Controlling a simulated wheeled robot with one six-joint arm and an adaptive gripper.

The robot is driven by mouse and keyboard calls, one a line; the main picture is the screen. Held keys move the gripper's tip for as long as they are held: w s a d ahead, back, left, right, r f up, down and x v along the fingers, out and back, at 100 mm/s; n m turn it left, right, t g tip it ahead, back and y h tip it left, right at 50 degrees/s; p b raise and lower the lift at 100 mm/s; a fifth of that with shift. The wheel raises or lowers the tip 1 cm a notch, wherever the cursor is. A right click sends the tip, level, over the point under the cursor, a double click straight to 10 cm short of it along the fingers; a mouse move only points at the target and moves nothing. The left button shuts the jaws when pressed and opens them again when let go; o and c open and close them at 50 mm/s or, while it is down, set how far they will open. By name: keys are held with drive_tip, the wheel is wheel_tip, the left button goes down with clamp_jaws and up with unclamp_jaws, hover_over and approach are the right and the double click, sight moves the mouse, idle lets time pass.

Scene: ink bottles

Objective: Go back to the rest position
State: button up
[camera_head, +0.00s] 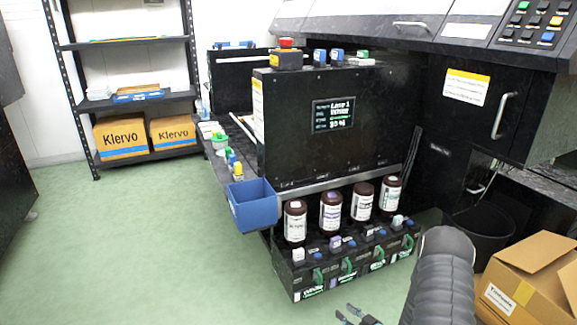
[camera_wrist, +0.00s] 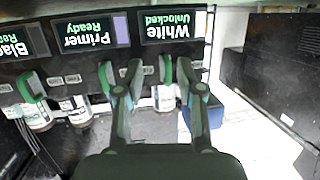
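My gripper (camera_head: 352,314) shows at the bottom edge of the head view, low in front of the ink unit. In the wrist view my gripper (camera_wrist: 162,90) has its two fingers spread wide apart, with nothing clasped between them. Beyond the fingers, a green handle (camera_wrist: 166,68) and a pale container (camera_wrist: 164,97) show under an upside-down panel reading "White Unlocked" (camera_wrist: 172,25). A panel reading "Primer Ready" (camera_wrist: 88,33) is beside it. Several brown bottles (camera_head: 331,212) with white labels stand upright in a row on the unit's front.
A blue bin (camera_head: 253,204) hangs at the unit's left corner; it also shows in the wrist view (camera_wrist: 208,115). An open cardboard box (camera_head: 530,285) and a black bucket (camera_head: 488,228) stand at right. Shelves (camera_head: 130,103) are at the back left. The green floor at left is clear.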

drive_tip(key=s+d+f+m+g+h, duration=0.2)
drive_tip(key=s+d+f+g+h, duration=0.35)
drive_tip(key=f, duration=0.25)
drive_tip(key=s+d+r+m+g+h+p, duration=0.1)
drive_tip(key=s+d+r+m+g+h, duration=0.15)
drive_tip(key=r, duration=0.45)
drive_tip(key=s+d+r+m+g+h, duration=0.1)
drive_tip(key=s+d+r+g, duration=0.25)
drive_tip(key=r, duration=0.35)
drive_tip(key=s+a+r+t+p, duration=0.1)
drive_tip(key=s+a+r, duration=0.4)
drive_tip(key=r, duration=0.9)
drive_tip(key=s+a+r+t+p, duration=0.2)
drive_tip(key=s+a+r, duration=0.4)
drive_tip(key=r, duration=0.8)
drive_tip(key=s+a+r+t+y+p, duration=0.1)
drive_tip(key=s+a+r, duration=0.4)
drive_tip(key=r, duration=0.9)
drive_tip(key=s, duration=0.3)
drive_tip(key=shift+s+a+m, duration=0.25)
drive_tip(key=shift+s+m, duration=0.1)
